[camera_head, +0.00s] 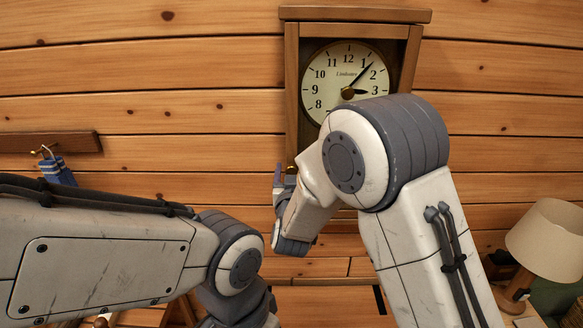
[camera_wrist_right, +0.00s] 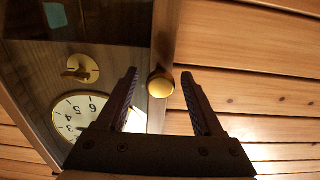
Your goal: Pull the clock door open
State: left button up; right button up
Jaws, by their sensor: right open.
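The wooden wall clock (camera_head: 292,80) hangs on the log wall, with a cream dial (camera_head: 330,75) behind its front. My right arm covers its lower part in the head view. In the right wrist view the clock door's wooden frame (camera_wrist_right: 163,45) carries a round brass knob (camera_wrist_right: 160,84). My right gripper (camera_wrist_right: 160,80) is open, with one finger on each side of the knob; I cannot tell whether they touch it. In the head view the right gripper (camera_head: 282,178) is at the clock's lower left edge. The door looks closed. My left gripper is not in view; only its arm shows.
A wooden rail (camera_head: 50,143) with a blue item (camera_head: 58,170) hanging from it is on the wall at left. A lamp (camera_head: 545,240) stands at lower right.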

jog(key=shift+w, duration=0.1)
grip_shut()
dwell(1.4)
